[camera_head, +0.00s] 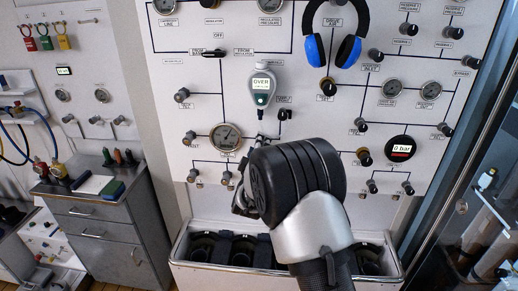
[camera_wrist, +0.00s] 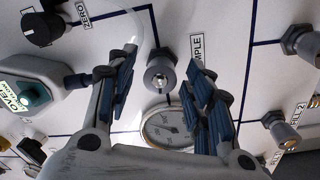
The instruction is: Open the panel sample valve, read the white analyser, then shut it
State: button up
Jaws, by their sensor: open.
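The sample valve (camera_wrist: 160,76) is a small metal fitting on the white panel, next to a SAMPLE label (camera_wrist: 197,40) in the wrist view. My gripper (camera_wrist: 161,62) is open, with one blue-padded finger on each side of the valve. I cannot tell whether the fingers touch it. In the head view my wrist and gripper (camera_head: 250,160) hide the valve. The white analyser (camera_head: 261,88) hangs above on the panel, and its screen reads OVER.
A round gauge (camera_head: 225,137) sits close to my gripper. A black knob (camera_wrist: 42,28) marked ZERO is near the analyser. Blue headphones (camera_head: 336,40) hang higher up. A 0 bar display (camera_head: 401,148) is at right. A crate (camera_head: 180,266) holding dark bottles stands below.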

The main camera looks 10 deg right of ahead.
jog(key=v, duration=1.2)
jog(key=shift+d, duration=0.1)
dwell(0.8)
jog(key=s+r+m+y+b, duration=0.15)
jog(key=s+m, duration=0.25)
jog(key=m, duration=0.7)
jog(key=b+x, duration=0.1)
jog(key=x, duration=1.5)
jog(key=shift+f, duration=0.4)
jog(key=c, duration=1)
jog(key=shift+c, duration=0.2)
